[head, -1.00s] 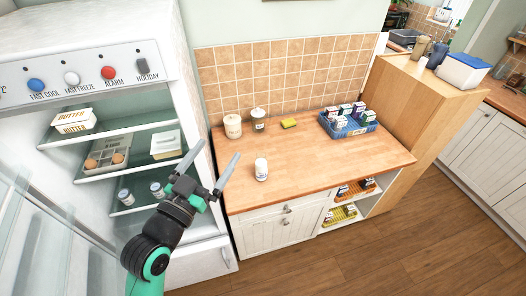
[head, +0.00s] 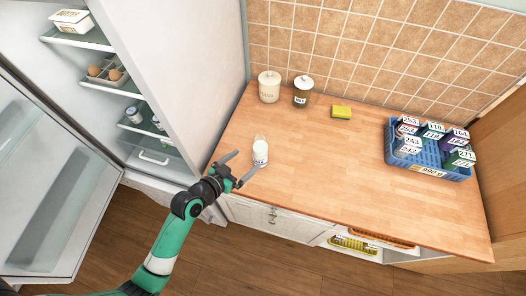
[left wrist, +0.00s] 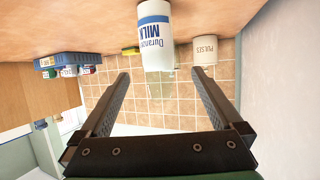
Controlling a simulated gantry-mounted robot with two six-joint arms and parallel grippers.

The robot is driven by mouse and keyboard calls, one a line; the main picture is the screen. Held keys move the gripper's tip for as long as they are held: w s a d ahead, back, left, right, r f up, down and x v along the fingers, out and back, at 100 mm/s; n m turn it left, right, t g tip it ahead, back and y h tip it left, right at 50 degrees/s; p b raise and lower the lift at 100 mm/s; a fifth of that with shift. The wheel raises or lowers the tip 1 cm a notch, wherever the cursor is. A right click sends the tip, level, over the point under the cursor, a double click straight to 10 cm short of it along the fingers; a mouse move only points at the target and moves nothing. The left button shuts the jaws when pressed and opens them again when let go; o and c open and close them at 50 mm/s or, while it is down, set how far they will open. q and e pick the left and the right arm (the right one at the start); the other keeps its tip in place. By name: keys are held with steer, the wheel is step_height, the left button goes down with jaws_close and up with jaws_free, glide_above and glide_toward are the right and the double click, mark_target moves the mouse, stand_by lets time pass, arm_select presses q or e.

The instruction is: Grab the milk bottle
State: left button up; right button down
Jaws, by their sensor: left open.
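The milk bottle (head: 260,154) is white and stands upright near the front left of the wooden counter (head: 330,180). My left gripper (head: 240,168) is open and empty, just left of and in front of the bottle. In the left wrist view, which is upside down, the milk bottle (left wrist: 154,35) with a blue "MILK" label appears beyond and between the two spread fingertips of my left gripper (left wrist: 160,75). The fingers do not appear to touch it. My right gripper is not in view.
An open fridge (head: 205,60) stands left of the counter. A cream jar (head: 269,88), a dark jar (head: 302,93) and a yellow sponge (head: 341,112) sit along the tiled wall. A blue basket (head: 430,170) of numbered boxes is at the right. The counter's middle is clear.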

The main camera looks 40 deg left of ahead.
mark_target(256, 154)
arm_select(q)
steer(key=x, duration=0.4)
steer(key=shift+w+b, duration=0.25)
steer(key=shift+b, duration=0.05)
steer(key=b+x, duration=0.1)
steer(key=x, duration=0.3)
steer(key=shift+w+d+f, duration=0.1)
steer(key=shift+w+f, duration=0.05)
steer(key=shift+f, duration=0.1)
steer(key=shift+w+f, duration=0.1)
steer(key=shift+w, duration=0.3)
jaws_close()
